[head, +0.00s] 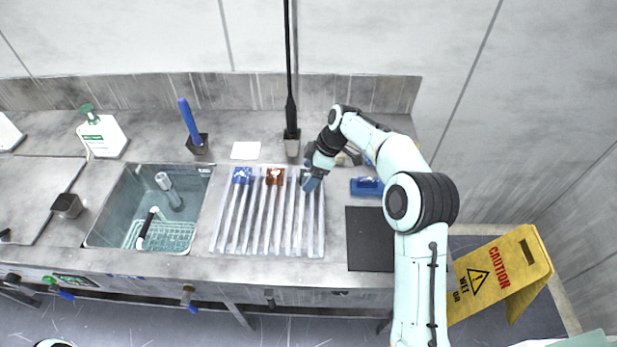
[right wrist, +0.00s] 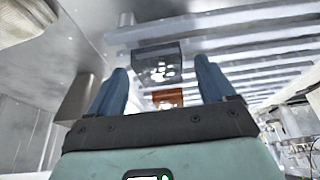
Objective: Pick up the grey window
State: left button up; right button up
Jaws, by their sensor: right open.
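The grey window (right wrist: 157,62) is a dark grey block with white marks on its face. In the right wrist view it shows between and beyond the fingertips of my right gripper (right wrist: 161,72). The blue fingers are apart, with nothing held between them; I cannot tell whether they touch the block. My left gripper is not in view.
A blue block (head: 242,175) and a brown-orange block (head: 275,176) sit along the rack's back edge, left of my right gripper. A sink (head: 110,220) lies to the left. A black mat (head: 368,250) and a blue item (head: 367,187) lie to the right.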

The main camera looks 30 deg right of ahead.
jog(key=c, duration=1.2)
jog(key=shift+r, duration=0.15)
